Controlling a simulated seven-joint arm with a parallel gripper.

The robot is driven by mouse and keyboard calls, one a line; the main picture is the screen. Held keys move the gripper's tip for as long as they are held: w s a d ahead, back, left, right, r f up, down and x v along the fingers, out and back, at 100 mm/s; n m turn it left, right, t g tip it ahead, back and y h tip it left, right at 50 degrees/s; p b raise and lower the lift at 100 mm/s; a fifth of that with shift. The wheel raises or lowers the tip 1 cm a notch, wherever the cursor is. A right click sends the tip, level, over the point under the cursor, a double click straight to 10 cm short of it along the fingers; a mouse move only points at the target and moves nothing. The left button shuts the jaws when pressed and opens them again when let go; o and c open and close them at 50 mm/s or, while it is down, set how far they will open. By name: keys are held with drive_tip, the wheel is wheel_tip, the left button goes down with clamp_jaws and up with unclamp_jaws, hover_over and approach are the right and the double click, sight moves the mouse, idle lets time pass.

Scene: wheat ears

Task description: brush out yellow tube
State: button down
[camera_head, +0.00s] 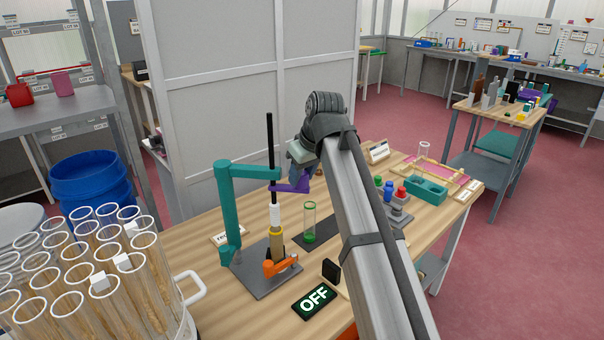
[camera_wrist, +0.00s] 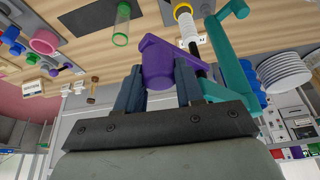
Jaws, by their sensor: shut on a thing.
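My gripper (camera_head: 303,176) is shut on the purple handle (camera_head: 289,187), which also fills the space between the fingers in the wrist view (camera_wrist: 158,62). The handle joins an upright black rod (camera_head: 270,150) carried beside a teal stand arm (camera_head: 229,210). White bristles (camera_head: 275,214) sit at the rod's lower end, at the mouth of the yellow tube (camera_head: 276,245). How far they reach inside is unclear. The tube stands upright above an orange clamp (camera_head: 281,267) on a grey base plate. In the wrist view its yellow rim (camera_wrist: 182,10) shows beyond the bristles (camera_wrist: 187,27).
A clear tube with green bottom (camera_head: 309,225) stands on a dark mat to the right. A black OFF sign (camera_head: 314,298) lies in front. A rack of wheat-filled tubes (camera_head: 90,270) stands at left. Coloured pieces and a teal block (camera_head: 425,189) lie behind my arm.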

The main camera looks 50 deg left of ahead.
wheel_tip(320, 180, down, 13)
idle(0.6)
drive_tip(key=shift+f, duration=0.1)
drive_tip(key=c, duration=1)
unclamp_jaws()
drive_tip(key=shift+f, duration=0.1)
drive_tip(key=o, duration=0.3)
drive_tip(key=v, duration=1.4)
drive_tip(key=shift+a, duration=0.1)
